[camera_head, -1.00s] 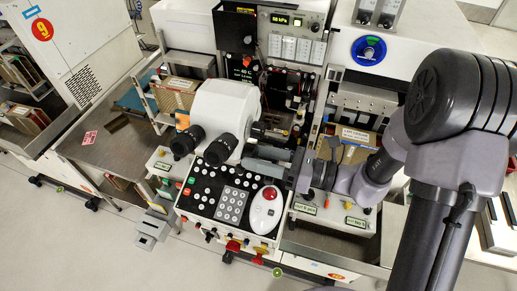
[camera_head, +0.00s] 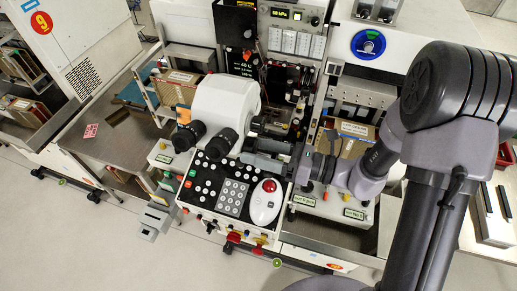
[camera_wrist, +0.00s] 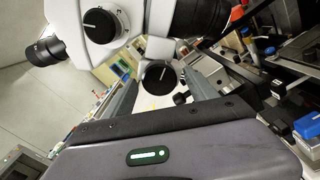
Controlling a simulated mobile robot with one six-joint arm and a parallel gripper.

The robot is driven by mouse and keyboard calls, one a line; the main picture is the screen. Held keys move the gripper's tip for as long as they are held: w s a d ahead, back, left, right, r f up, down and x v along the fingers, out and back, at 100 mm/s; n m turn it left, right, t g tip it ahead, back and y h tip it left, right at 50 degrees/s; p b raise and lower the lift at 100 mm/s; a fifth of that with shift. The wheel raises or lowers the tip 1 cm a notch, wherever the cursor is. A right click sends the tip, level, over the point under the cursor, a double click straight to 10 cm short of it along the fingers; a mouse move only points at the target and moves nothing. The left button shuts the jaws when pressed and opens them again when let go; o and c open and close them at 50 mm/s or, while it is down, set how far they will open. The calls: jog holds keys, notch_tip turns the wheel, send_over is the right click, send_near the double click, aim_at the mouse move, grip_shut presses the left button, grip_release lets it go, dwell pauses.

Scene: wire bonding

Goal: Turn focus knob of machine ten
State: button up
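The machine has a white microscope head (camera_head: 226,103) with two black eyepieces (camera_head: 222,144) above its control panel. In the wrist view, a black round knob with a white pointer line (camera_wrist: 160,74) sits low on the microscope, seen between my fingers. A second black knob with a white line (camera_wrist: 101,25) is higher on the white body. No label shows which is the focus knob. My gripper (camera_wrist: 162,83) is open, its two grey fingers apart on either side of the lower knob. Contact cannot be told. In the head view my gripper (camera_head: 264,160) is just right of the eyepieces.
The control panel (camera_head: 207,200) with buttons and a white mouse-like device (camera_head: 264,202) lies below my gripper. A cardboard box (camera_head: 352,140) stands to the right. Another machine, marked 9 (camera_head: 41,22), is at the far left. Open floor (camera_head: 60,240) lies in front.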

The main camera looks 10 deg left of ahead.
dwell(0.3)
jog(key=s+d+p, duration=0.1)
jog(key=d+p, duration=0.1)
jog(key=d, duration=1.5)
jog(key=shift+s+d, duration=0.2)
jog(key=s+a+n+g+h+b, duration=0.25)
jog(key=s+n+h+b, duration=0.45)
jog(key=s+n+h, duration=0.55)
jog(key=d+r+n+t+h+b, duration=0.1)
jog(key=n+t, duration=0.1)
jog(key=w+d+n+t+h, duration=0.1)
jog(key=d+n+t, duration=0.1)
jog(key=n, duration=0.1)
jog(key=d+r+n+t+h+b, duration=0.1)
jog(key=n+t, duration=0.1)
jog(key=shift+w+d+r+t+h+b, duration=0.25)
jog(key=shift+w+d+r+t+b, duration=0.05)
jog(key=shift+d+r+t+b, duration=0.1)
